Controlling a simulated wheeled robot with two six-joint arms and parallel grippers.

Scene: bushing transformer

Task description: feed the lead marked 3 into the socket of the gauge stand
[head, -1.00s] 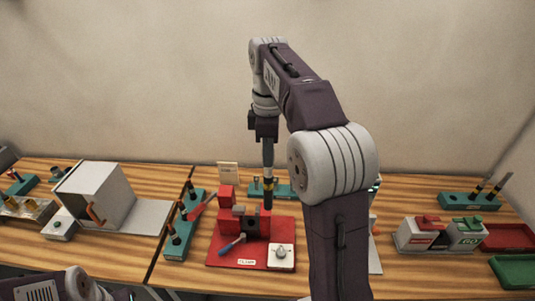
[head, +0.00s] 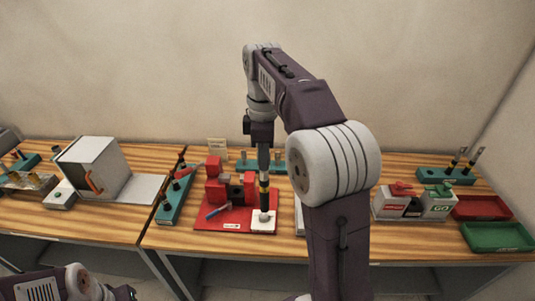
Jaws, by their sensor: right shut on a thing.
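I cannot tell for sure which thing is the gauge stand; my right arm hides part of the table right of the fixture. My left arm shows only at the bottom left, its gripper out of view.
Teal racks (head: 170,210) lie left and behind. A grey box (head: 95,165) stands at left. Switch boxes (head: 437,204), red (head: 482,207) and green (head: 497,236) trays are at right.

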